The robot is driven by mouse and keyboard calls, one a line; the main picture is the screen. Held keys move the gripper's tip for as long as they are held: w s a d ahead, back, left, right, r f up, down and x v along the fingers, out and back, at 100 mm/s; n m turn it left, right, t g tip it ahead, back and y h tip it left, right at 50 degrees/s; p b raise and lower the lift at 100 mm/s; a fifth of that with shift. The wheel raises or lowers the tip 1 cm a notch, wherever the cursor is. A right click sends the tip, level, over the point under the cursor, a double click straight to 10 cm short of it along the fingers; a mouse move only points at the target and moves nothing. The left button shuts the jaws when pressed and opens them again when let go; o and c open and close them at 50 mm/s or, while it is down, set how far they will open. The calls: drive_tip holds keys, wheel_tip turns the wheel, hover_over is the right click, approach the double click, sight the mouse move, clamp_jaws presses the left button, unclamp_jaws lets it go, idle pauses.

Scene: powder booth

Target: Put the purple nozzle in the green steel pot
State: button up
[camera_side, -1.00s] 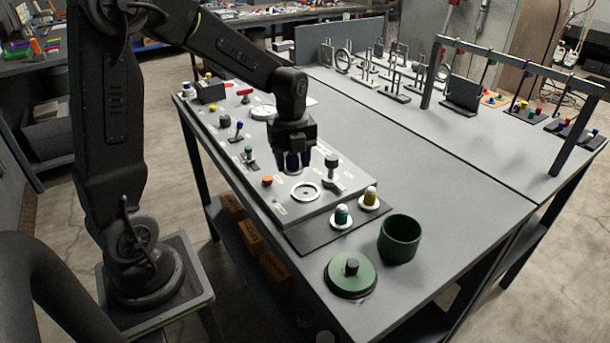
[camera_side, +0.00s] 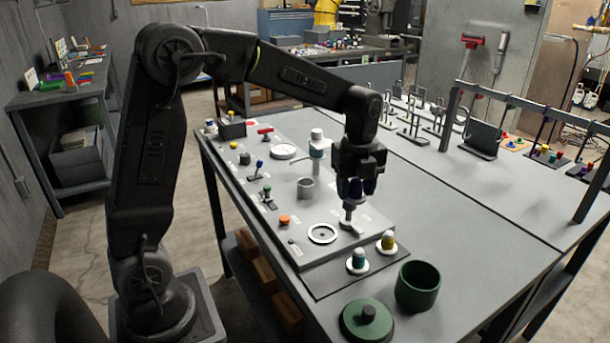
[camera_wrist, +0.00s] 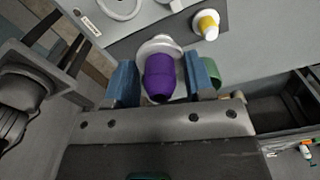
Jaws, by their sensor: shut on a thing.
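My gripper (camera_side: 355,188) is shut on the purple nozzle (camera_wrist: 160,77); in the wrist view the nozzle sits between my two blue-grey fingers. In the side view the nozzle (camera_side: 349,189) is dark and partly covered by the fingers.
A yellow nozzle (camera_side: 388,241) and a teal nozzle (camera_side: 358,260) stand on white discs between panel and pot. A green lid (camera_side: 367,320) with a dark knob lies left of the pot. Table right of the pot is clear.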

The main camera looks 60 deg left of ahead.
drive_tip(key=w+d+f, duration=0.1)
drive_tip(key=w+d, duration=0.2)
drive_tip(key=d, duration=1.5)
drive_tip(key=shift+a+f, duration=0.1)
drive_tip(key=shift+f, duration=2.9)
drive_tip(key=shift+f, duration=0.65)
drive_tip(key=o, duration=1)
drive_tip(key=c, duration=0.4)
